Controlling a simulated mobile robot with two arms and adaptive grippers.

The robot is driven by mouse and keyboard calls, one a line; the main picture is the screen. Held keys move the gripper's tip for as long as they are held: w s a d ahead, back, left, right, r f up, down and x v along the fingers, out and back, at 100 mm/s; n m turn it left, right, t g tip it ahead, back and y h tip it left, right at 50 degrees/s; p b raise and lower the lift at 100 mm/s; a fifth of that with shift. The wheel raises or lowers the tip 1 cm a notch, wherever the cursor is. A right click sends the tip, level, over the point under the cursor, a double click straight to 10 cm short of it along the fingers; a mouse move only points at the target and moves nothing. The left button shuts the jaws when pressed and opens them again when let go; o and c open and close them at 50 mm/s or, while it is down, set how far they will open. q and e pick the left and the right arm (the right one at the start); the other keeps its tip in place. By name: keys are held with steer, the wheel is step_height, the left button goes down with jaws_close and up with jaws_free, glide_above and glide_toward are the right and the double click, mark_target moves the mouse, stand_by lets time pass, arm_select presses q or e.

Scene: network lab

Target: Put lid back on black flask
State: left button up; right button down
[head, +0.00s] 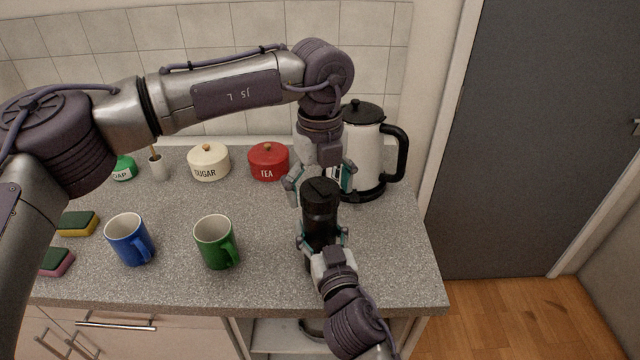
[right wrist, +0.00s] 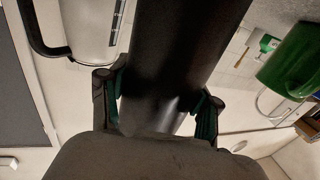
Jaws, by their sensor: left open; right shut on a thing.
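The black flask (head: 320,232) stands upright near the right front of the counter. A black lid (head: 320,190) shows at its top; I cannot tell how firmly it sits. My right gripper (head: 322,240) is shut around the flask's body from the front. The right wrist view shows the dark flask (right wrist: 185,50) between the fingers of that gripper (right wrist: 160,100). My left gripper (head: 320,184) comes down from above and behind. It is open, with one finger on each side of the lid. The flask's base is partly hidden by my right gripper.
A white kettle (head: 363,145) with a black handle stands close behind the flask. A green mug (head: 212,240) and a blue mug (head: 126,240) stand to the left. Red tea (head: 268,165) and cream sugar (head: 208,166) canisters stand at the back. The counter's right edge is near.

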arm_select(q)
steer(key=c, duration=1.2)
steer(key=m, duration=1.1)
steer(key=shift+m, duration=0.4)
steer(key=m, duration=0.7)
steer(key=shift+f, duration=0.1)
steer(key=m, duration=0.5)
steer(key=shift+m, duration=0.4)
steer(key=o, duration=1.4)
step_height(320, 180, up, 12)
steer(key=shift+r, duration=0.1)
